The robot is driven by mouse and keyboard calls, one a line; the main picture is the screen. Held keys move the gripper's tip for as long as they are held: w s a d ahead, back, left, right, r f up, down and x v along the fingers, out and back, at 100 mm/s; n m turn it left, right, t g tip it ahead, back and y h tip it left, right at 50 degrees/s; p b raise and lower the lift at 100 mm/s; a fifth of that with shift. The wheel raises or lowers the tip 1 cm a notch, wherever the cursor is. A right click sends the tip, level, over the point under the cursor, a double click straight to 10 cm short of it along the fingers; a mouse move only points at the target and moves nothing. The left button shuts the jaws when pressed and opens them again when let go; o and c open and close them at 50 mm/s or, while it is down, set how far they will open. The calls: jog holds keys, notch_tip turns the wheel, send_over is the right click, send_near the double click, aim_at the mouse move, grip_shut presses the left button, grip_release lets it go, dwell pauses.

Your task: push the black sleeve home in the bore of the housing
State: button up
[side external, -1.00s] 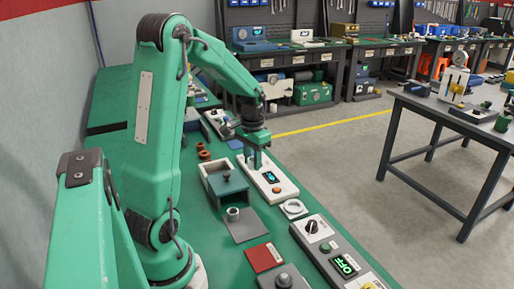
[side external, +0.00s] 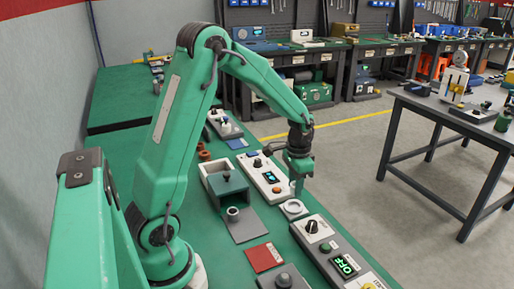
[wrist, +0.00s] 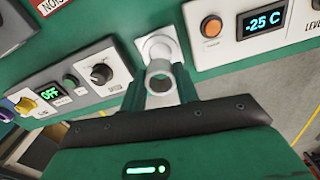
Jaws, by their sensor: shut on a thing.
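My gripper (side external: 298,188) hangs fingers down beside the white piece (side external: 293,208) with a round ring on the bench. In the wrist view my green jaws (wrist: 161,92) are shut on a pale grey hollow tube (wrist: 159,76), its open end facing the camera. The white piece (wrist: 156,41) shows just beyond the tube; I cannot tell whether they touch. No sleeve that is clearly black stands out.
A white temperature panel (side external: 265,178) lies behind left, and a panel reading OFF (side external: 335,250) lies in front right. An open box (side external: 226,184), a red card (side external: 265,257) and a grey block (side external: 286,278) also stand on the green bench.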

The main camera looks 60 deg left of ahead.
jog(key=shift+f, duration=0.1)
jog(key=shift+f, duration=2)
jog(key=shift+f, duration=0.6)
jog(key=o, duration=1.2)
jog(key=shift+o, duration=0.4)
jog(key=o, duration=0.6)
jog(key=shift+a+r, duration=0.1)
jog(key=shift+c, duration=0.4)
